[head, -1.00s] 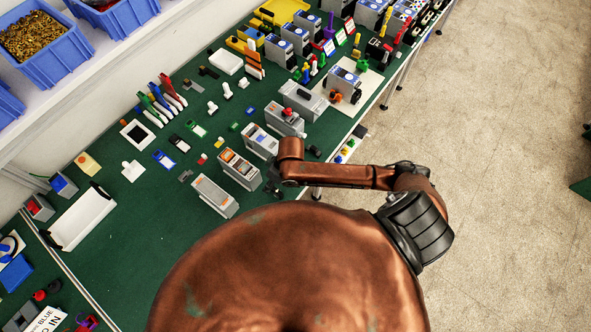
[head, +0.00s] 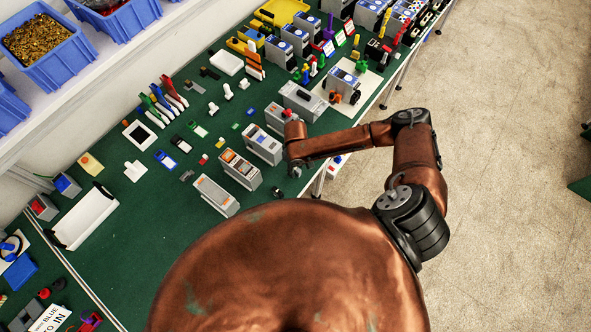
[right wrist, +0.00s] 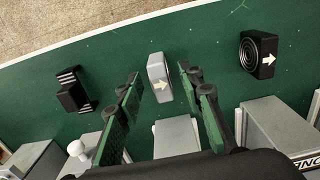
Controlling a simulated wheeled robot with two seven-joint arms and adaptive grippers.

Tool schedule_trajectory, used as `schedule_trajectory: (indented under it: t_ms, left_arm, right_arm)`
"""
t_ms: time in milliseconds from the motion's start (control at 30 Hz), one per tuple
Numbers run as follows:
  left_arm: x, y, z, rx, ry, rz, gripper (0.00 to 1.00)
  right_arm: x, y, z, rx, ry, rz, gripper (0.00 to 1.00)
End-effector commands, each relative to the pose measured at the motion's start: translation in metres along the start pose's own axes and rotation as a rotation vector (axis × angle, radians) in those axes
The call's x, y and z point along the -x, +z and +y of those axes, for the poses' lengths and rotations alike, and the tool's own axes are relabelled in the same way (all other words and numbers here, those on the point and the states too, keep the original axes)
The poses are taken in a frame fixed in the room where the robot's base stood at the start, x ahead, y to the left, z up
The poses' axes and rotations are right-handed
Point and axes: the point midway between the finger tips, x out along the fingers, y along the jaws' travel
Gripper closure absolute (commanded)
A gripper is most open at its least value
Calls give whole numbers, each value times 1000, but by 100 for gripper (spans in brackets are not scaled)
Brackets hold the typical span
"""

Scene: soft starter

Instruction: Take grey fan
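The grey fan (right wrist: 158,94), a small light grey block with a white arrow on its side, stands on the green table in the right wrist view. My right gripper (right wrist: 160,74) is open there, with one green-padded finger on each side of the fan. Gaps show between the fan and both fingers; how far the fingers reach down beside it I cannot tell. In the head view my right gripper (head: 295,170) is at the table's right edge, and the fan cannot be made out there. My left gripper is not in view.
In the right wrist view a black fan (right wrist: 258,54) with a white arrow stands to the right and a black ribbed part (right wrist: 74,90) to the left. Grey device housings (right wrist: 176,136) stand close below the fan. The table edge and floor lie beyond.

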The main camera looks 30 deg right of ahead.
Motion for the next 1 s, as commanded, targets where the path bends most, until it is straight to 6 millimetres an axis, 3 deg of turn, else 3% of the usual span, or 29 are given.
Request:
schedule_trajectory:
  t_ms: [133,367,867,1000]
  left_arm:
    - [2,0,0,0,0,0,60]
    - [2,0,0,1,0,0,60]
    - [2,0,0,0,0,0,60]
    - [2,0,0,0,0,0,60]
  right_arm:
    - [-14,0,-1,2,-1,1,65]
    - [-16,0,-1,2,-1,2,65]
    - [-16,-1,-1,2,-1,2,98]
    - [-16,-1,-1,2,-1,2,100]
